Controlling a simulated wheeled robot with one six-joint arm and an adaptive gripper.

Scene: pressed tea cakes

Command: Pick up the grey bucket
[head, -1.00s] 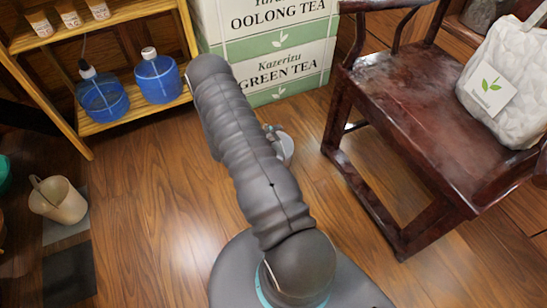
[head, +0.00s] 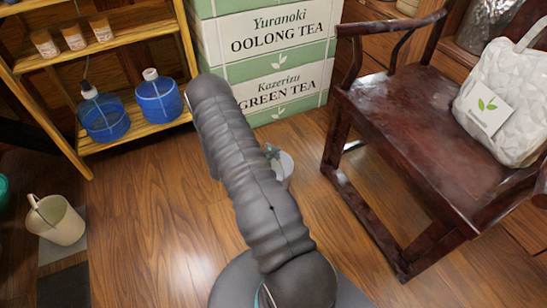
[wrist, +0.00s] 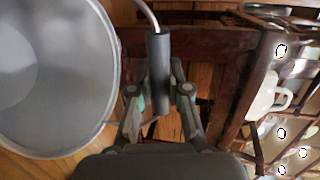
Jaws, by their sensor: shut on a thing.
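The grey bucket (wrist: 50,75) fills the left of the wrist view, and I look at its round rim and pale inside. Its wire handle curves at the top to a dark grey cylindrical grip (wrist: 159,75). My gripper (wrist: 160,92) is shut on that grip, with a finger on each side. In the head view the bucket (head: 286,168) shows only partly, to the right of my arm, which hides the rest. I cannot tell whether it touches the floor.
A wooden shelf (head: 130,136) with blue water jugs stands at left. Tea boxes (head: 290,85) are stacked behind. A dark wooden chair (head: 410,115) holding a white bag (head: 508,95) stands at right. A cream bucket (head: 62,222) sits at lower left. Floor between is clear.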

